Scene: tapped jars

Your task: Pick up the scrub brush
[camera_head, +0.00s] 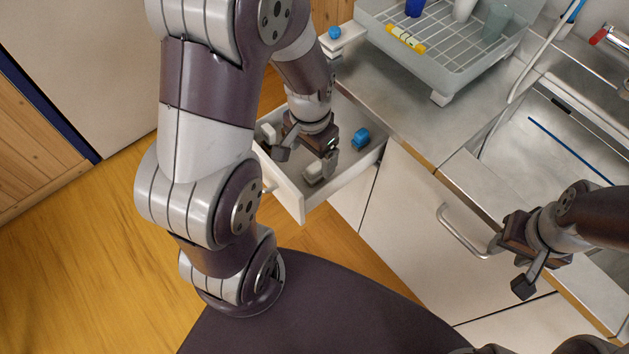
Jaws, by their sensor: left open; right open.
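No object is clearly recognisable as the scrub brush. A small blue item (360,137) lies in the open drawer (289,193), toward its right side, and may be it, but I cannot tell. My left gripper (305,160) is open over the drawer, left of the blue item and apart from it. A whitish item (314,173) shows close to its fingers, partly hidden; I cannot tell whether they touch. Another pale item (268,132) lies at the drawer's left. My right gripper (509,266) is open and empty by the cabinet front below the sink.
A dish rack (446,62) with cups and a yellow item (405,38) stands on the steel counter (385,98). Another blue item (335,33) is at the counter's far left. A cabinet handle (458,234) sticks out near my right gripper. A thin blue stick (565,147) shows at the sink.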

